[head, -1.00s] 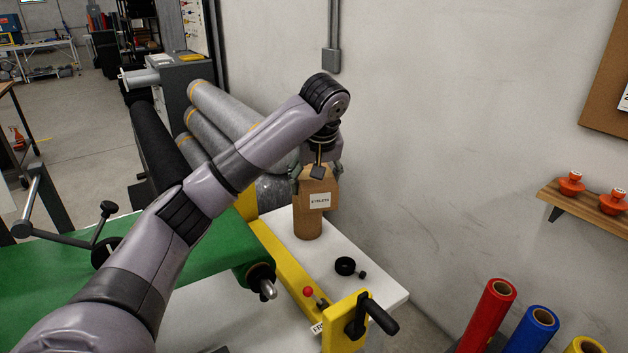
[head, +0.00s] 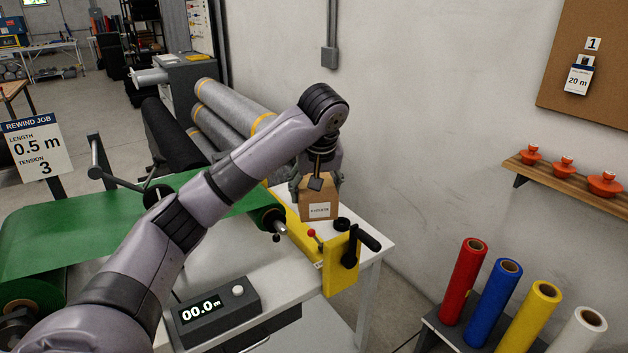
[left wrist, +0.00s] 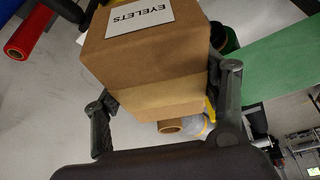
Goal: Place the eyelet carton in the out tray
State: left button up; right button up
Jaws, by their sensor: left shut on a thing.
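The eyelet carton (head: 318,197) is a brown cardboard box with a white EYELETS label, seen near the wall end of the bench. My left gripper (head: 317,181) is shut on it from above, a finger on each side. The carton (left wrist: 150,75) fills much of the left wrist view between the fingers of my left gripper (left wrist: 165,108). In the head view the carton overlaps the bench top behind it; I cannot tell its height above the bench. I cannot make out an out tray in either view. My right gripper is not in view.
A yellow end plate with a black crank (head: 341,262) and a black ring (head: 342,224) are close by the carton. A counter box (head: 213,308) sits on the white bench. Red, blue, yellow and white rolls (head: 587,325) stand at the right.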

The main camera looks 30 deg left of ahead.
aim_at(319, 216)
pick_arm(q)
jog(key=shift+m, duration=0.7)
jog(key=s+d+f, duration=0.1)
jog(key=s+f, duration=0.1)
jog(key=f, duration=0.1)
jog(key=d+f, duration=0.1)
jog(key=shift+s+d+f, duration=0.35)
jog(key=shift+s+f, duration=0.05)
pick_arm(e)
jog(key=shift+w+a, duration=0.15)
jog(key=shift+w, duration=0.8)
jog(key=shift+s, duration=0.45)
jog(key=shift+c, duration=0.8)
pick_arm(q)
jog(key=s+d+f+m+h, duration=0.1)
jog(key=s+d+f+m, duration=0.2)
jog(key=s+d+f, duration=0.4)
jog(key=s+d+f+m+t+h, duration=0.1)
jog(key=s+d+f+m+h, duration=0.1)
jog(key=s+d+f+m, duration=0.2)
jog(key=s+d+f, duration=0.3)
jog(key=s+f, duration=0.1)
jog(key=f, duration=0.4)
jog(key=shift+d, duration=0.3)
